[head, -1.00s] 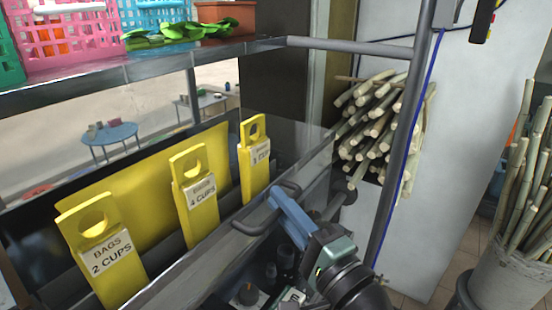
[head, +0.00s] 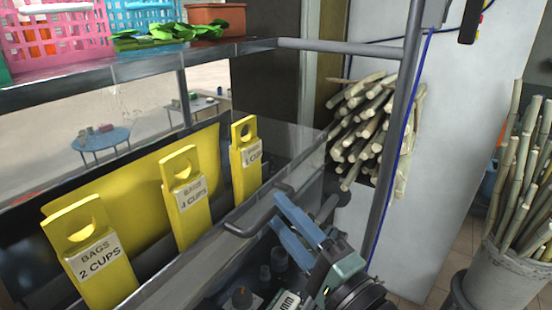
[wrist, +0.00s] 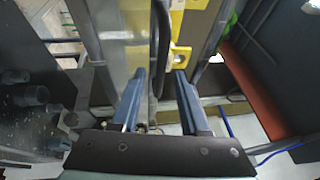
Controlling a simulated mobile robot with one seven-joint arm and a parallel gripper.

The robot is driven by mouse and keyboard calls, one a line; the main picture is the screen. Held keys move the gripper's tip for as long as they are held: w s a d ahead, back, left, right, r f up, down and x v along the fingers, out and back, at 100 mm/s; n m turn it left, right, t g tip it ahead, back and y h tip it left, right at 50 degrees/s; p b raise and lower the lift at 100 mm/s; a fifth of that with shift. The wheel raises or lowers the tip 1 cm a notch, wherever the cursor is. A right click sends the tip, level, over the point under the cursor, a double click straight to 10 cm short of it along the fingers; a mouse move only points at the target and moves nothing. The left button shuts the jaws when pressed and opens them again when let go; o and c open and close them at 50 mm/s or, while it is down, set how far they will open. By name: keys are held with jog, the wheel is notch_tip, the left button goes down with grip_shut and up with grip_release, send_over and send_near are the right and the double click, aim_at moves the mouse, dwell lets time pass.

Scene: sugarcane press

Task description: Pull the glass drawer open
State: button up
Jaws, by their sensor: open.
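The glass drawer has a grey metal front rail (head: 190,262) and runs diagonally across the head view. My gripper (head: 279,216) is at the handle's right part, with two blue fingers apart. In the wrist view, the handle (wrist: 160,45) is a dark bar running between the open fingertips (wrist: 160,74). I cannot tell whether either finger touches it.
Yellow tags labelled for bags (head: 95,250) stand behind the rail. A shelf (head: 120,68) with baskets and a brown planter (head: 216,18) is above. A grey post (head: 398,150) stands right of my gripper, with cane bundles (head: 370,125) behind.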

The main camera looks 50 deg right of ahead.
jog(key=b+v, duration=0.2)
jog(key=v, duration=0.8)
jog(key=shift+b, duration=0.4)
jog(key=shift+s, duration=0.1)
